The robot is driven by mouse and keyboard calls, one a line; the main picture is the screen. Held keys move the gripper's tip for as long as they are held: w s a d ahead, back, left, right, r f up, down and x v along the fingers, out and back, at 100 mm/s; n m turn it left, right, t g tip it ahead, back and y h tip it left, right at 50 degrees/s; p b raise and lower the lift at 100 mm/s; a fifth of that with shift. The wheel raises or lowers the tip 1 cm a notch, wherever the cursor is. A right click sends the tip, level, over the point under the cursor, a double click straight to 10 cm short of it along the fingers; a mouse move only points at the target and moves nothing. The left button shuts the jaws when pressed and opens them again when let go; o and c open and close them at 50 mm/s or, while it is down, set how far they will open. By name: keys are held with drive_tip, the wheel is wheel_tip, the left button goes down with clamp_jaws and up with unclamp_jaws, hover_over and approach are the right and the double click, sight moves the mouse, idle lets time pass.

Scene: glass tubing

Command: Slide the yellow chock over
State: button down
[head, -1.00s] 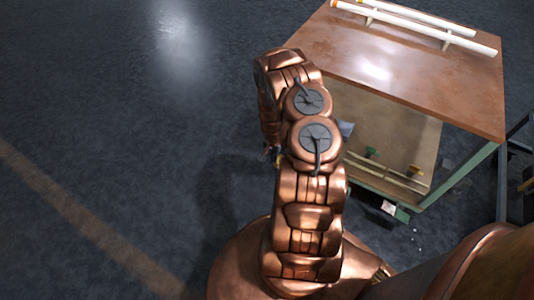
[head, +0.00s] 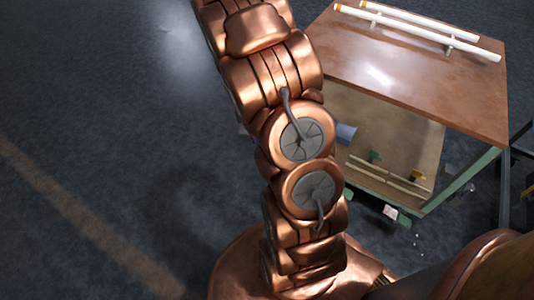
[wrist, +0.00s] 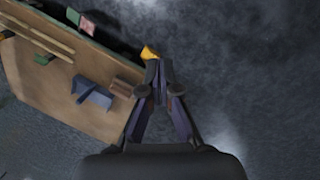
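In the wrist view my gripper (wrist: 158,88) has its two fingers drawn together at the tips. A small yellow chock (wrist: 149,53) shows right at the fingertips, and the fingers look closed on it. It appears over the dark floor, just beyond the shelf edge. Another yellow piece (head: 417,175) sits at the right end of the pale rails on the lower shelf (head: 400,130); a bit of it shows at the wrist view's left edge (wrist: 6,34). A green chock (head: 375,156) stands at the rails' other end. In the head view my arm hides the gripper or it is out of frame.
The brown top board (head: 400,75) carries white tubes (head: 430,32) above the lower shelf. A blue-grey block (head: 346,132) and a brown block (wrist: 122,88) are on the shelf. A green frame (head: 462,180) borders it. The floor (head: 90,120) at left is clear.

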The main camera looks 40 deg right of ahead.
drive_tip(key=s+a+r+n, duration=0.3)
drive_tip(key=s+a+r, duration=0.5)
drive_tip(key=a+r, duration=0.3)
drive_tip(key=s+a+r+n, duration=0.3)
drive_tip(key=s+a, duration=0.1)
drive_tip(key=s, duration=0.4)
drive_tip(key=s+a+r+n+g, duration=0.1)
drive_tip(key=s+a+r+n, duration=0.1)
drive_tip(key=s+a+r, duration=0.2)
drive_tip(key=s+a, duration=0.1)
drive_tip(key=s, duration=0.2)
drive_tip(key=shift+s+n+y, duration=0.3)
drive_tip(key=shift+s+n, duration=0.1)
drive_tip(key=c, duration=1.9)
unclamp_jaws()
